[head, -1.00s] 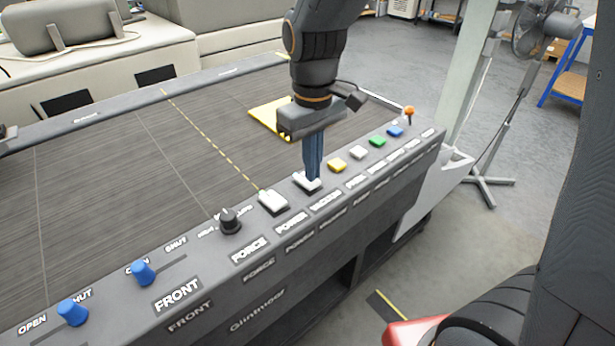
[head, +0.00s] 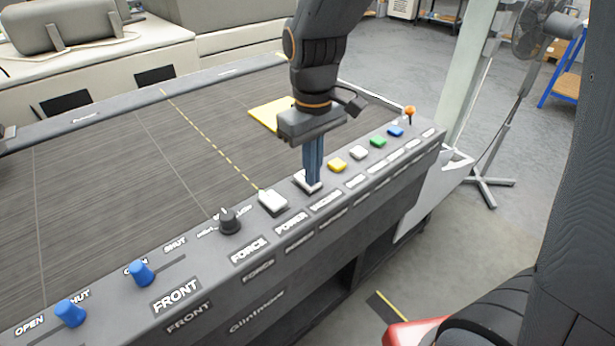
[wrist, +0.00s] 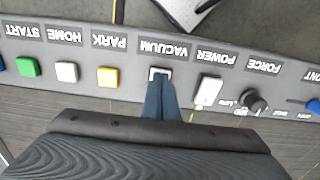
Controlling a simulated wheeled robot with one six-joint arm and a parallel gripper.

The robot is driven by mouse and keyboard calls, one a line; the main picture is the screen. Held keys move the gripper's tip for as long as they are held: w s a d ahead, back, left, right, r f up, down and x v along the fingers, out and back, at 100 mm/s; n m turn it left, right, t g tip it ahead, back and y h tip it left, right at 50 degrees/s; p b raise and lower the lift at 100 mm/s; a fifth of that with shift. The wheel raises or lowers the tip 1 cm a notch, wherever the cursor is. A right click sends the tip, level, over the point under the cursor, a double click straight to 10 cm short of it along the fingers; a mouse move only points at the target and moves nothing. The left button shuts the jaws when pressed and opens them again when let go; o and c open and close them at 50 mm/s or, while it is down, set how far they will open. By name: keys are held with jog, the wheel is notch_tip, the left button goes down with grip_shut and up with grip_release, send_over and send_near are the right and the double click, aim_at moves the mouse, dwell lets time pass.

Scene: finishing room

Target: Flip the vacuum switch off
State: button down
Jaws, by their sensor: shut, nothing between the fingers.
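The vacuum switch (head: 314,188) is a white rocker on the grey control panel, between the white power switch (head: 272,202) and the yellow park button (head: 337,165). My gripper (head: 313,182) is shut and points down, with its blue fingertips at the vacuum switch. In the wrist view the fingertips (wrist: 160,84) overlap the lower part of the vacuum switch (wrist: 160,72), under the VACUUM label. The fingers hide part of the rocker, so I cannot tell which way it is tilted or whether they press it.
The power switch also shows in the wrist view (wrist: 208,92). A black force knob (head: 229,221) and blue sliders (head: 140,272) sit to the left. White (head: 359,153), green (head: 378,142) and blue (head: 396,131) buttons sit to the right. A yellow sheet (head: 270,115) lies on the dark bed.

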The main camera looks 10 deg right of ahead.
notch_tip(320, 180, up, 7)
jog(key=p, duration=0.6)
jog(key=shift+p, duration=0.35)
jog(key=s+d+f+m+b, duration=0.1)
jog(key=s+d+f+m, duration=0.1)
jog(key=d, duration=0.4)
jog(key=s+d+f+m+t+b, duration=0.1)
jog(key=s+d+f+m, duration=0.2)
jog(key=s+d+m, duration=0.1)
jog(key=s+d, duration=0.1)
jog(key=d, duration=0.1)
jog(key=shift+s+d+f+m, duration=0.3)
jog(key=shift+d+m, duration=0.05)
jog(key=shift+m, duration=0.05)
jog(key=shift+a, duration=0.15)
